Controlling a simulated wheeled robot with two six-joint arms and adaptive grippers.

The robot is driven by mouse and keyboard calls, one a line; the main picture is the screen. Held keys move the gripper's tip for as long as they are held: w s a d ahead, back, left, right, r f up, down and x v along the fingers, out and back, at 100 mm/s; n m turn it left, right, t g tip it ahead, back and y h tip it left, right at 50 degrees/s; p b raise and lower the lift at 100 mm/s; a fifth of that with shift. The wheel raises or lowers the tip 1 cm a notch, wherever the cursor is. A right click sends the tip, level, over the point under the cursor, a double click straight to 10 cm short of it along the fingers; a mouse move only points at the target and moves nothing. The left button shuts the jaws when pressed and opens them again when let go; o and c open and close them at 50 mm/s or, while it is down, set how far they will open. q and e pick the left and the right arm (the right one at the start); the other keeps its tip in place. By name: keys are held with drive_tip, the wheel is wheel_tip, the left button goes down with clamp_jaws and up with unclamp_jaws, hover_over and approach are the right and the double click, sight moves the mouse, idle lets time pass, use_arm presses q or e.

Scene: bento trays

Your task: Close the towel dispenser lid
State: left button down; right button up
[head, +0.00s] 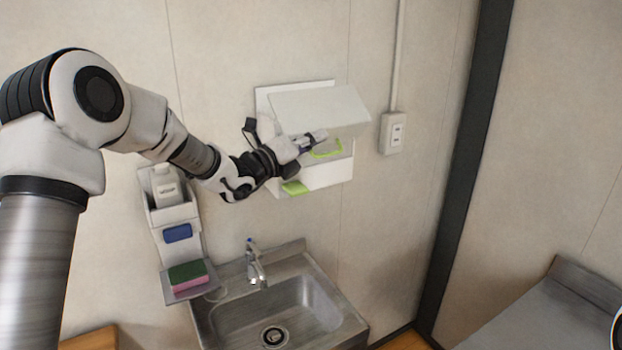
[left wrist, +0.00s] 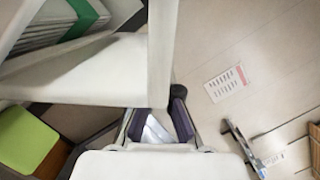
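The white towel dispenser (head: 330,176) is mounted on the back wall, above and behind the sink. Its lid (head: 322,106) stands raised, tilted out from the wall over an open front with bright green inside. My left gripper (head: 318,136) is at the front of the dispenser, at the lower edge of the lid; contact is not clear. In the left wrist view, white dispenser panels (left wrist: 110,75) fill the upper left, with a green-banded stack behind them. The gripper's dark purple fingers (left wrist: 160,122) show apart, with a pale edge in front of them.
A steel sink (head: 278,312) with a tap (head: 255,265) lies below. A wall rack (head: 175,213) with a bottle and a green-and-pink sponge (head: 188,276) hangs at left. An outlet (head: 392,132) is right of the dispenser. A steel counter (head: 550,310) stands at right.

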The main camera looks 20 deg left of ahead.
sight(310, 125)
use_arm(q)
drive_tip(key=shift+w+a+r+n+y+p, duration=0.2)
drive_tip(key=shift+r+n, duration=0.15)
drive_tip(key=shift+n, duration=0.15)
drive_tip(key=shift+w+a+r+n+y+p, duration=0.2)
drive_tip(key=shift+r+n, duration=0.1)
drive_tip(key=shift+n, duration=0.2)
drive_tip(key=n, duration=0.1)
drive_tip(key=w+a+r+n, duration=0.1)
drive_tip(key=shift+n+y+p, duration=0.3)
drive_tip(key=shift+n+p, duration=0.05)
drive_tip(key=shift+n, duration=0.05)
drive_tip(key=shift+w+a+g, duration=0.15)
drive_tip(key=shift+a+g, duration=0.05)
drive_tip(key=shift+g, duration=0.1)
drive_tip(key=shift+w+a+r, duration=0.2)
drive_tip(key=shift+w+a, duration=0.3)
drive_tip(key=shift+a, duration=0.1)
drive_tip(key=shift+r, duration=0.25)
drive_tip(key=shift+a, duration=0.1)
